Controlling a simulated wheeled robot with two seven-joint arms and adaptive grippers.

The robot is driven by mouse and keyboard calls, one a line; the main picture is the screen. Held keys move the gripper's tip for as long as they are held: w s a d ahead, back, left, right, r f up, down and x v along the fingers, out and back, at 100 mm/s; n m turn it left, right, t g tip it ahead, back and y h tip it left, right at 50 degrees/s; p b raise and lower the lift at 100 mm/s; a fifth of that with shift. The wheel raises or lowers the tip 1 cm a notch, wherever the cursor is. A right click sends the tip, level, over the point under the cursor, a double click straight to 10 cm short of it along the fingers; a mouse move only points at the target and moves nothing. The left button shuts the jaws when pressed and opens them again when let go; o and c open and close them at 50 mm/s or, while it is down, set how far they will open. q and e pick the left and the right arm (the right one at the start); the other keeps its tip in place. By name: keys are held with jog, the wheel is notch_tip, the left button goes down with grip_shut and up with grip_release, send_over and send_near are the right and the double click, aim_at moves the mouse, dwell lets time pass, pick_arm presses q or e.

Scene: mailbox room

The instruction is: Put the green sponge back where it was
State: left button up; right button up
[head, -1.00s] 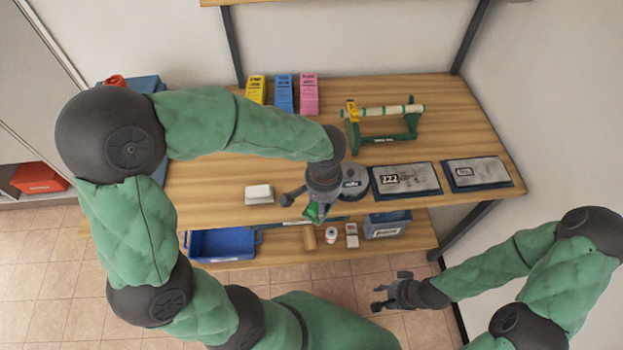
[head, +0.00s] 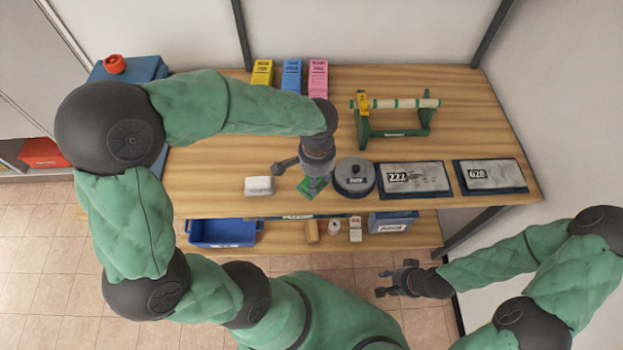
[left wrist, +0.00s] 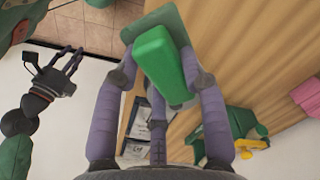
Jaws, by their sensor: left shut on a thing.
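My left gripper (head: 314,184) is over the front part of the wooden table, between a white block and a round dark tin. It is shut on the green sponge (left wrist: 160,62), which shows bright green between the fingers in the left wrist view. A flat, duller green pad (left wrist: 145,24) lies behind the sponge there. In the head view a green patch (head: 304,187) shows at the fingertips; the gripper hides part of it. I cannot tell whether the sponge touches the pad. My right gripper (head: 386,284) is open and empty, in front of the table and below its top.
The white block (head: 259,186) is left of the gripper and the round tin (head: 355,177) close on its right. Two numbered plates (head: 415,178) lie further right. A green roll stand (head: 394,115) and coloured boxes (head: 291,76) stand behind. A lower shelf holds a blue bin (head: 222,233).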

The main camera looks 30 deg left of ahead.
pick_arm(q)
jog(key=w+a+f, duration=0.1)
jog(key=f, duration=0.1)
jog(key=w+a+f+b, duration=0.1)
jog(key=f, duration=0.1)
jog(key=w+a+f, duration=0.1)
jog(key=f, duration=0.1)
jog(key=shift+w+a+b, duration=0.2)
jog(key=shift+w+b, duration=0.15)
jog(key=shift+b, duration=0.05)
jog(key=shift+w+f+b, duration=0.15)
jog(key=shift+f+b, duration=0.25)
jog(key=shift+f, duration=1.2)
jog(key=shift+f, duration=0.1)
jog(key=shift+f, duration=0.1)
jog(key=o, duration=1.1)
jog(key=shift+r, duration=0.6)
notch_tip(320, 180, up, 11)
jog(key=p, duration=0.3)
jog(key=shift+r, duration=0.15)
